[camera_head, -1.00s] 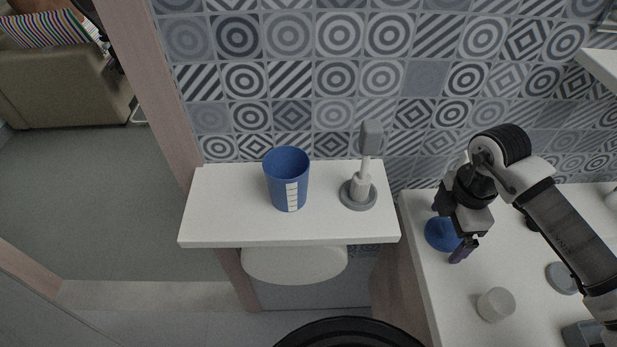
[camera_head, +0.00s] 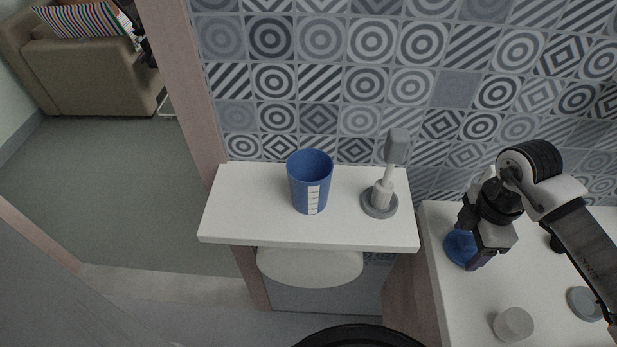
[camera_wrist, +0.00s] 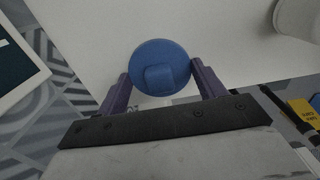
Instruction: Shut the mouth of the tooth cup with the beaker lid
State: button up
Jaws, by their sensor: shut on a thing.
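The blue round lid with a raised knob (camera_head: 459,250) is at my gripper, over the left part of the white counter. In the wrist view the lid (camera_wrist: 160,58) sits between the two purple fingers of my gripper (camera_wrist: 162,82), which is shut on it. I cannot tell whether the lid touches the counter. A translucent whitish cup (camera_head: 513,325), perhaps the tooth cup, stands on the counter nearer the front. A blue beaker with a white scale (camera_head: 310,183) stands upright and open on the white ledge to the left.
A grey stand with an upright brush-like piece (camera_head: 381,201) is right of the beaker on the ledge (camera_head: 235,220). A grey disc (camera_head: 584,303) lies on the counter (camera_head: 450,320). The tiled wall (camera_head: 350,90) rises behind. A gap separates ledge and counter surfaces.

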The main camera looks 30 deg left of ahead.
jog(key=shift+r+p, duration=0.3)
jog(key=shift+r, duration=1.3)
dwell(0.3)
jog(key=shift+r+p, duration=0.9)
jog(key=shift+r, duration=1.6)
jog(key=shift+s+f, duration=0.1)
